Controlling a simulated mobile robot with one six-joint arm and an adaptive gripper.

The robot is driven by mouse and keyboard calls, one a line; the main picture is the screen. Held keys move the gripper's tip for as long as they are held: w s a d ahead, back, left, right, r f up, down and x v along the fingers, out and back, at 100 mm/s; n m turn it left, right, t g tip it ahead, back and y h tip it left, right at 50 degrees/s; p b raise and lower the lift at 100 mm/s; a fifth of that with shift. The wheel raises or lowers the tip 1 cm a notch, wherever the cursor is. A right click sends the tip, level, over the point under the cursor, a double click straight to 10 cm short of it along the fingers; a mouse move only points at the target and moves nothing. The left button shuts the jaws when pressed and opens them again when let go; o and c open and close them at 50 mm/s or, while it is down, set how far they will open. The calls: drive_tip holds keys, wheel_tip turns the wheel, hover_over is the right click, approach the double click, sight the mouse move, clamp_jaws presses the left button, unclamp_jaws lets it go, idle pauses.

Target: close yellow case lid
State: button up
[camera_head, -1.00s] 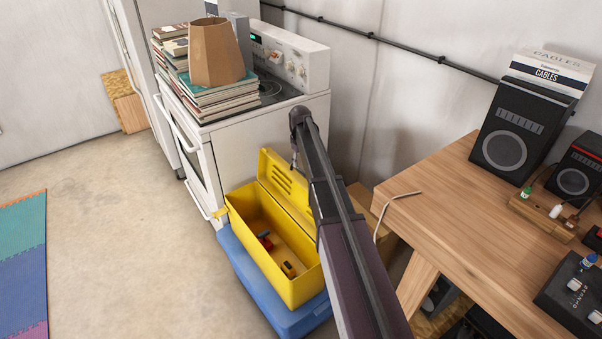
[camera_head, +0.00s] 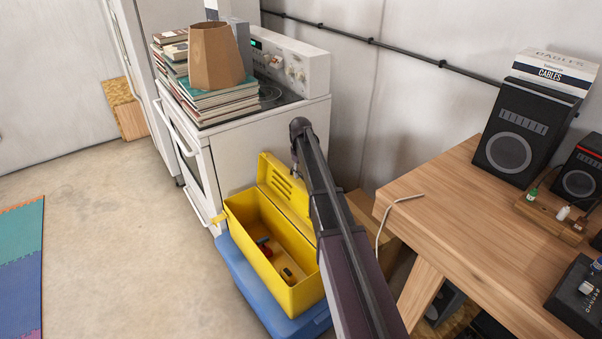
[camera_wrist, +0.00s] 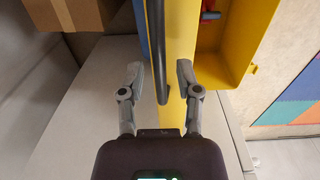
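The yellow case (camera_head: 262,252) stands with its lid (camera_head: 284,186) raised on the side towards the wall and my arm. A few small red and dark items lie inside it. In the wrist view the lid (camera_wrist: 180,48) is seen edge-on with a dark handle (camera_wrist: 157,50) along it, and the case's open body (camera_wrist: 237,50) is to its right. My gripper (camera_wrist: 157,78) is open, its fingers apart on either side of the lid's edge and the handle. Whether a finger touches the lid cannot be told. In the head view my arm hides the gripper and part of the lid.
The case rests on a blue box (camera_head: 240,272). A white stove (camera_head: 235,148) with stacked books (camera_head: 212,101) stands behind. A wooden desk (camera_head: 450,220) with speakers is at right. A cardboard box (camera_wrist: 65,14) is near the gripper. Open floor lies at left.

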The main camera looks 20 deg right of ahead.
clamp_jaws()
drive_tip(key=shift+s, duration=0.1)
